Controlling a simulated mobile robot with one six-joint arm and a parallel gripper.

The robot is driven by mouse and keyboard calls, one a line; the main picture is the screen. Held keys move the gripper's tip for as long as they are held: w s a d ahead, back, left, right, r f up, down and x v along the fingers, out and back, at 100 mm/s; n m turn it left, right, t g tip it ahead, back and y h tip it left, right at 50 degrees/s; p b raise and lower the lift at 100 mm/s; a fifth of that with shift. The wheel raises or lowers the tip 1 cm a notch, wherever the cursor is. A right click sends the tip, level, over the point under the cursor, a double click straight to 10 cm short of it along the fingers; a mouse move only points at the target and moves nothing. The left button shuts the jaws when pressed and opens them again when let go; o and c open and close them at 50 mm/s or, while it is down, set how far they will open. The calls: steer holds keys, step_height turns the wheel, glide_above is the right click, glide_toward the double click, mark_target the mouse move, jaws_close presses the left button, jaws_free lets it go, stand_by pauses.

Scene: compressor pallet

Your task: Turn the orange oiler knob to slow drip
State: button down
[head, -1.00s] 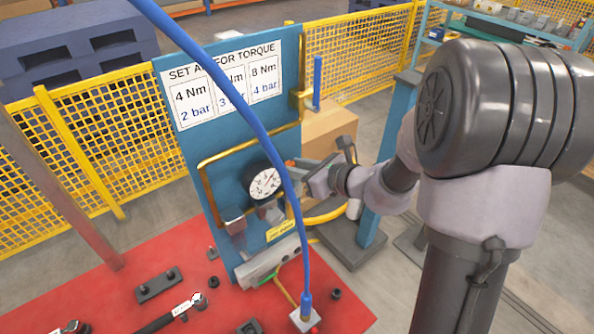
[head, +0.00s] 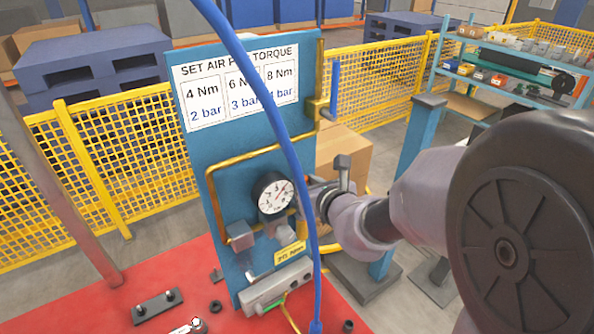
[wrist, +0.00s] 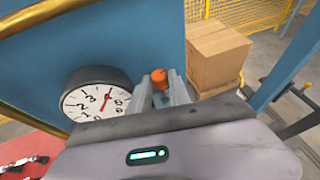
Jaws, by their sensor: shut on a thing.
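The orange oiler knob (wrist: 159,76) shows in the wrist view just right of the pressure gauge. My gripper (wrist: 161,90) is shut on it, with one finger on each side and the orange top showing between the tips.
A blue hose (head: 262,125) hangs in front of the panel. A brass pipe (head: 212,200) frames the gauge. A cardboard box (head: 345,158) stands behind at the right, near a blue post (head: 418,140). A red table (head: 100,295) lies below.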

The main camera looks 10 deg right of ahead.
steer(key=c, duration=1.2)
jaws_free()
steer(key=shift+d, duration=0.1)
